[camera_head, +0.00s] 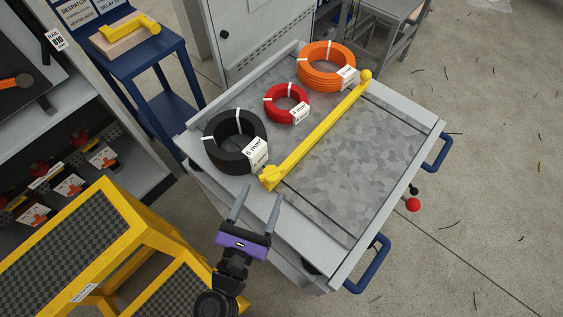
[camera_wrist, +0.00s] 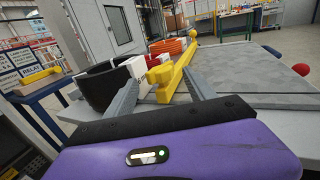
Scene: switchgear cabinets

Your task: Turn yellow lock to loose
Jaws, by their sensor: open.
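The yellow lock is a long yellow bar (camera_head: 316,131) with a knob at each end, lying across the grey cart top. Its near end, a ridged yellow knob, is close to the front left edge of the cart. My gripper (camera_head: 257,193) is open and empty, just short of that near end. In the wrist view, the near end of the yellow bar (camera_wrist: 165,80) shows between and beyond the fingers of my gripper (camera_wrist: 160,92). I cannot tell whether a finger touches it.
Black (camera_head: 236,141), red (camera_head: 286,104) and orange (camera_head: 326,66) cable coils lie left of the bar. The grey cart (camera_head: 350,170) has blue handles (camera_head: 370,264) on its right. A yellow step stool (camera_head: 110,215) stands at lower left, a blue table (camera_head: 150,58) behind it. Floor at right is clear.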

